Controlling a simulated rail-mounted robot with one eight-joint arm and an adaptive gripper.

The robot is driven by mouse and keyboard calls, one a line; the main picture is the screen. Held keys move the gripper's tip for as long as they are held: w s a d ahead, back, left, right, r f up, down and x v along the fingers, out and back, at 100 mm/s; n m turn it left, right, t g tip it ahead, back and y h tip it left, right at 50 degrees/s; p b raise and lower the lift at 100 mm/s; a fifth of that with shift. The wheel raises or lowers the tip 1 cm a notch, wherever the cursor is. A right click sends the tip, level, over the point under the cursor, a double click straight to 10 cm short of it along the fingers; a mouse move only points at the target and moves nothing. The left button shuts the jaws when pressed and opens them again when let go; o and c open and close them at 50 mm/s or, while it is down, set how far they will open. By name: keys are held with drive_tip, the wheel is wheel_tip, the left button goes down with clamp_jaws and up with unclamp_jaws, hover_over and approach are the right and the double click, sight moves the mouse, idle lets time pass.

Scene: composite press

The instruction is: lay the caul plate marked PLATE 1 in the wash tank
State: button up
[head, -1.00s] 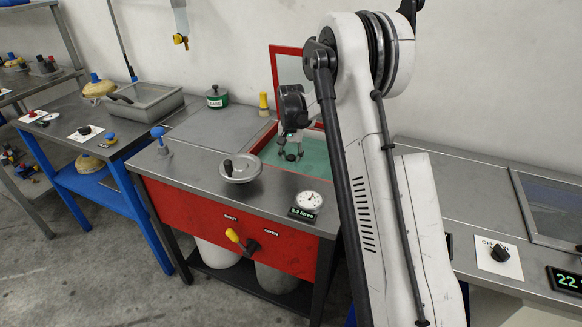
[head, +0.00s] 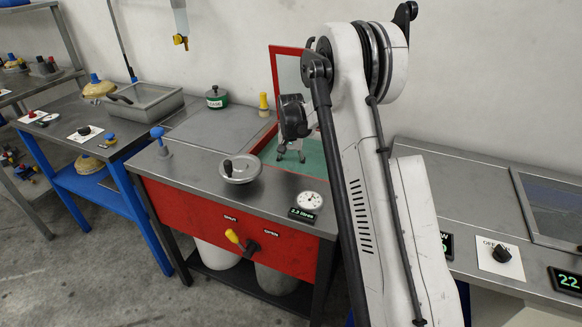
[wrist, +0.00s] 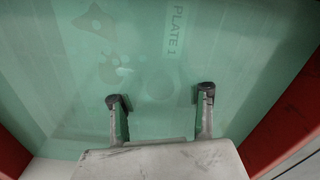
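The wash tank (head: 312,162) is the red-edged opening with a green inside, in the red cabinet's top. The label PLATE 1 (wrist: 176,30) shows in the wrist view on the green-tinted surface inside the tank, so the plate appears to lie in there. The plate's outline is hard to make out through the green. My gripper (wrist: 162,95) is open, its two fingers apart with nothing seen between them. In the head view, my gripper (head: 291,158) points down into the tank; its tips are hard to see there and may be in the green liquid.
Red tank walls (wrist: 285,125) stand close on the right and at lower left in the wrist view. A raised red-framed lid (head: 288,68) stands behind the opening. A round handled cover (head: 240,168) and a gauge (head: 310,200) sit on the cabinet top.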

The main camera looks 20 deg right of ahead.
wheel_tip(320, 180, up, 12)
drive_tip(key=p, duration=0.2)
drive_tip(key=s+a+r+n+t, duration=0.1)
drive_tip(key=s+a+r, duration=0.2)
drive_tip(key=s+r, duration=0.15)
drive_tip(key=s+a+r+t, duration=0.1)
drive_tip(key=s+a+r, duration=0.15)
drive_tip(key=r, duration=0.25)
drive_tip(key=s+a+r+n+t, duration=0.1)
drive_tip(key=s+a+r, duration=0.2)
drive_tip(key=s, duration=0.4)
drive_tip(key=s+a+r+n+t, duration=0.1)
drive_tip(key=s+a+r, duration=0.15)
drive_tip(key=s, duration=0.45)
drive_tip(key=s+a+r+n+t, duration=0.1)
drive_tip(key=s+a+r+n, duration=0.15)
drive_tip(key=s, duration=0.45)
drive_tip(key=s+a+f+t, duration=0.1)
drive_tip(key=s+a+f, duration=0.1)
drive_tip(key=s, duration=0.4)
drive_tip(key=s+a+f+n+t, duration=0.1)
drive_tip(key=s+f, duration=0.1)
drive_tip(key=s, duration=0.3)
drive_tip(key=shift+s+a+f, duration=0.35)
drive_tip(key=shift+a, duration=0.05)
wheel_tip(320, 180, up, 32)
drive_tip(key=p, duration=3.1)
drive_tip(key=shift+f, duration=0.25)
